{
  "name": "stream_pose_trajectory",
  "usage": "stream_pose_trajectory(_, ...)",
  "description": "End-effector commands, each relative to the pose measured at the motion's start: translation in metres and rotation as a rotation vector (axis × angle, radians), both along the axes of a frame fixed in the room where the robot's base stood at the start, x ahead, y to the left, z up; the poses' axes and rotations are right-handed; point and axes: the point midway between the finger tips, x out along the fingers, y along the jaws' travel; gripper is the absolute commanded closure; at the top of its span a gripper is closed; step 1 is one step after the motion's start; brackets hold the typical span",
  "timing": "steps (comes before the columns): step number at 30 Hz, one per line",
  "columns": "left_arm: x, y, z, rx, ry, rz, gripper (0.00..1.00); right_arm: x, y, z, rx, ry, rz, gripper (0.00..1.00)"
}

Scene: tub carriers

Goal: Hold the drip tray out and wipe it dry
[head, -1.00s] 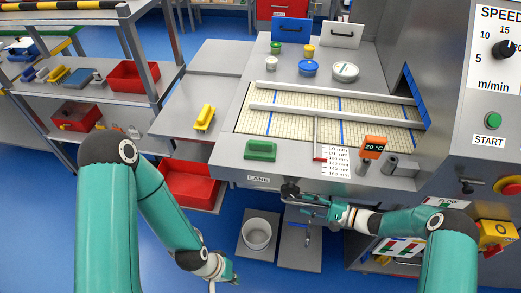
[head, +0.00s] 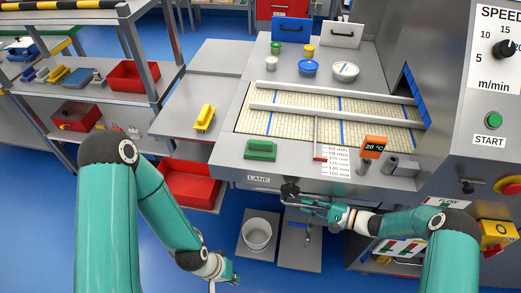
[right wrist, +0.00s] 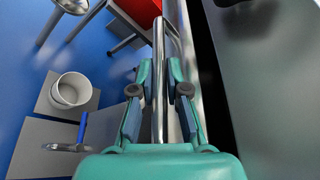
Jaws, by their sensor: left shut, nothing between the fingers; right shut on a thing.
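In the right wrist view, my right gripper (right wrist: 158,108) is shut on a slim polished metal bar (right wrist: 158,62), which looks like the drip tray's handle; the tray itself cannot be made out. My left gripper (head: 230,274) is low in the head view, left of the white bucket, shut and empty. I cannot pick out a wiping cloth for certain.
A green block (head: 261,150) and a yellow block (head: 204,117) are on the bench tops.

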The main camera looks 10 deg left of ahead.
Motion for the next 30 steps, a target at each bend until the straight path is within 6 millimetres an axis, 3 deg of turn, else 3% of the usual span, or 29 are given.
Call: stream_pose_trajectory(30,0.0,0.0,-0.003,0.0,0.0,0.0,1.0,-0.064,-0.001,-0.003,-0.004,0.006,0.001,1.0)
